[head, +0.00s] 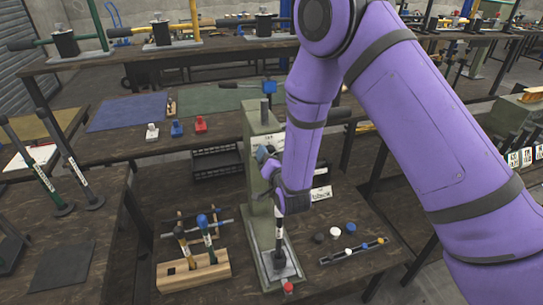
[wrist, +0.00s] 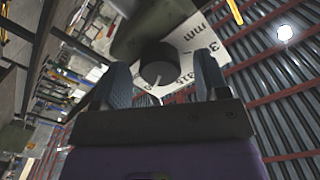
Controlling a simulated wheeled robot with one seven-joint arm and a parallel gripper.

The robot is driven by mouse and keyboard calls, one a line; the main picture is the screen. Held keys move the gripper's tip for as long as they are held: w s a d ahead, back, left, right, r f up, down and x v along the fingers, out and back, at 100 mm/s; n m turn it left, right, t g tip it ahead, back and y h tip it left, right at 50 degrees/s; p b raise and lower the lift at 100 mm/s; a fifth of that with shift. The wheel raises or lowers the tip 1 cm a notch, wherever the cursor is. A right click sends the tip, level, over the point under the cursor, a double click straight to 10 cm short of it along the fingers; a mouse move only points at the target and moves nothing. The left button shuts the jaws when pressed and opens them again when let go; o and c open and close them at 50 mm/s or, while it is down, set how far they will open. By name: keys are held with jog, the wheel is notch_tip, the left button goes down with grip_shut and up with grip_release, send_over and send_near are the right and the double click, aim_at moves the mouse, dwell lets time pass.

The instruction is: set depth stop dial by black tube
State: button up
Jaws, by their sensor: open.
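A black tube-shaped tool (head: 280,232) with a white band stands upright on the press base below. The dial is hidden in the head view.
A wooden rack (head: 192,276) with a blue-topped and a dark-topped tool stands left of the press base. Several small caps lie at its right, around a black strip (head: 352,251). A red cap (head: 288,287) is at the front. Long levers (head: 50,152) stand at far left.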

jog(key=shift+w, duration=0.2)
jog(key=c, duration=0.9)
jog(key=shift+c, duration=0.2)
jog(key=n, duration=1.1)
jog(key=shift+f+n, duration=0.1)
jog(key=shift+n, duration=0.2)
